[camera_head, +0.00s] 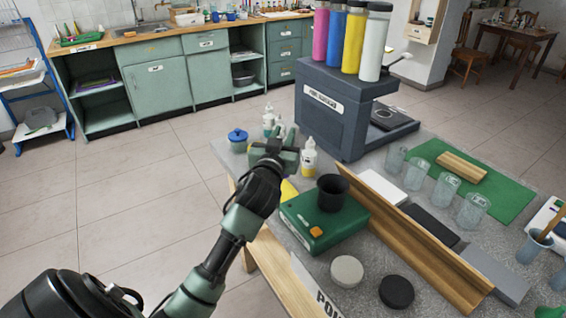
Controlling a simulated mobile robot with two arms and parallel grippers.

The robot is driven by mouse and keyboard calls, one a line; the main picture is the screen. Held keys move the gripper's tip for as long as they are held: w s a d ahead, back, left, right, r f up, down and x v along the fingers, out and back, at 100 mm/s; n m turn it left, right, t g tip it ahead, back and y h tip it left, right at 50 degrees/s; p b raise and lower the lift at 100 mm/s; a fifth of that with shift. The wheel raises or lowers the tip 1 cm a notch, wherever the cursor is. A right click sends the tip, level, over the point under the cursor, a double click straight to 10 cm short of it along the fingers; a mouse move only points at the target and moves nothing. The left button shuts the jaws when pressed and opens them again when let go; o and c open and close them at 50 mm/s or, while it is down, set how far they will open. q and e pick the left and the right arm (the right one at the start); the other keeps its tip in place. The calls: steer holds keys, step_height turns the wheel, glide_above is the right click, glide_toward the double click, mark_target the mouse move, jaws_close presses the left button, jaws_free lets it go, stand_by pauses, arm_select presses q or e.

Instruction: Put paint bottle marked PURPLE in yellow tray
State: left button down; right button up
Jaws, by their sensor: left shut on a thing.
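A small pale bottle top (280,128) shows right at the fingers and appears to belong to the held bottle; no label can be read. Another small bottle (268,119) with a pale top stands just behind. A bottle with yellow paint (310,157) stands just right of the gripper. A yellow piece (289,191), perhaps the yellow tray, shows partly below the gripper, mostly hidden by my arm. My right gripper is out of view.
A blue-lidded jar (238,140) stands left of the gripper. A green box (318,228) with a black cup (332,192) is in front. A dark machine (345,115) with several coloured cylinders rises behind right. A wooden rail (420,240) and clear cups are further right.

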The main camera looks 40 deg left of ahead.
arm_select(q)
step_height(320, 180, down, 8)
steer(key=shift+r+b, duration=0.2)
steer(key=shift+b, duration=0.25)
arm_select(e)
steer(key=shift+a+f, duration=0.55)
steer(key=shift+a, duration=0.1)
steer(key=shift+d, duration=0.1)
arm_select(q)
steer(key=shift+f, duration=0.1)
steer(key=c, duration=1.2)
jaws_free()
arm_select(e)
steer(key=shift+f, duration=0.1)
